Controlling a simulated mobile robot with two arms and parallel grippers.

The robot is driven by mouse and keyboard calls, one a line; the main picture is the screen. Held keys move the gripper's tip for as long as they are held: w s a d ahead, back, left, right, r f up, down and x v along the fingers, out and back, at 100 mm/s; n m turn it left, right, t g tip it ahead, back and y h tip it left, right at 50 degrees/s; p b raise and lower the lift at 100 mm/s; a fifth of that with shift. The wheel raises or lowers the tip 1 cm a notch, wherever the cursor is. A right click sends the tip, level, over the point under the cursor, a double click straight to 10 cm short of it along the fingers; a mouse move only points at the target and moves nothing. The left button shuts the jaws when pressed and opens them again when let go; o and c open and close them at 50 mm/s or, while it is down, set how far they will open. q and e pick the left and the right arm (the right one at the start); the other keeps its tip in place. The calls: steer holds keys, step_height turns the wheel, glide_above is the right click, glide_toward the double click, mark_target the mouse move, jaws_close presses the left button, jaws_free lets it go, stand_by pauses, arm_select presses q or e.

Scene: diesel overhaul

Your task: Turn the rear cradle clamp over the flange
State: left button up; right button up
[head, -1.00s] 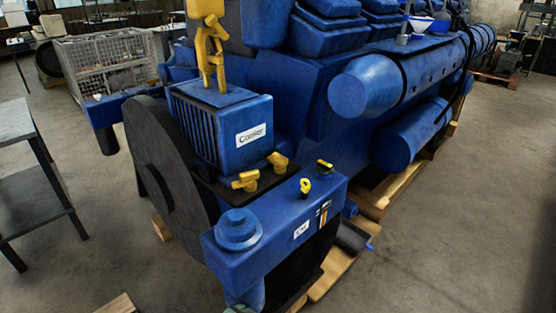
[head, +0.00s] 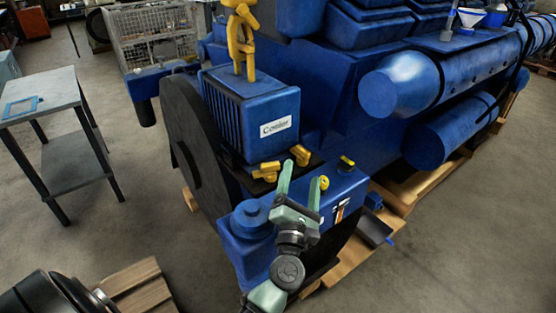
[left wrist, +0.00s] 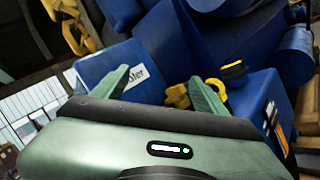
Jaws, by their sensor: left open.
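Two yellow clamps sit on the black plate at the foot of the blue Cooler box (head: 252,112): one at the left (head: 266,171) and one at the right (head: 300,155). I cannot tell which is the rear one, and no flange is clearly distinguishable. My left gripper (head: 300,177) is open and empty, reaching up over the blue front block towards the clamps. In the left wrist view, a yellow clamp (left wrist: 177,95) shows beyond and between the spread fingers (left wrist: 160,80), apart from them. My right gripper is not in view.
A yellow ring-shaped handle (head: 323,183) and a yellow cap (head: 346,160) stand on the blue block (head: 335,200), close to my left gripper. A black wheel (head: 195,155) is left of the box. A grey table (head: 45,90) stands farther left.

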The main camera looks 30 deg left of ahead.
mark_target(271, 167)
arm_select(q)
steer(key=a+f+n+g+y, duration=0.1)
steer(key=a+n+g, duration=0.1)
steer(key=n, duration=0.2)
steer(key=a+f+n+g+y, duration=0.1)
steer(key=a+n+g+y, duration=0.1)
steer(key=n, duration=0.2)
steer(key=a+f+n+g+y, duration=0.1)
steer(key=a+n+g+y, duration=0.1)
steer(key=n, duration=0.2)
steer(key=shift+s+g+p, duration=0.2)
steer(key=shift+g+p, duration=0.1)
steer(key=shift+a+f+n, duration=0.2)
steer(key=shift+f+n, duration=0.05)
steer(key=shift+n, duration=0.35)
steer(key=shift+a+g+y, duration=0.25)
steer(key=shift+g+y, duration=0.05)
steer(key=p+x, duration=0.2)
steer(key=x, duration=0.5)
steer(key=shift+w+a+f, duration=0.1)
steer(key=shift+w+f, duration=0.05)
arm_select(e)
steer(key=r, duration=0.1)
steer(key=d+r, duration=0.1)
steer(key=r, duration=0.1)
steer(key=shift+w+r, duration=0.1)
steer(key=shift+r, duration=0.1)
arm_select(q)
steer(key=shift+c, duration=0.3)
steer(key=c, duration=1.3)
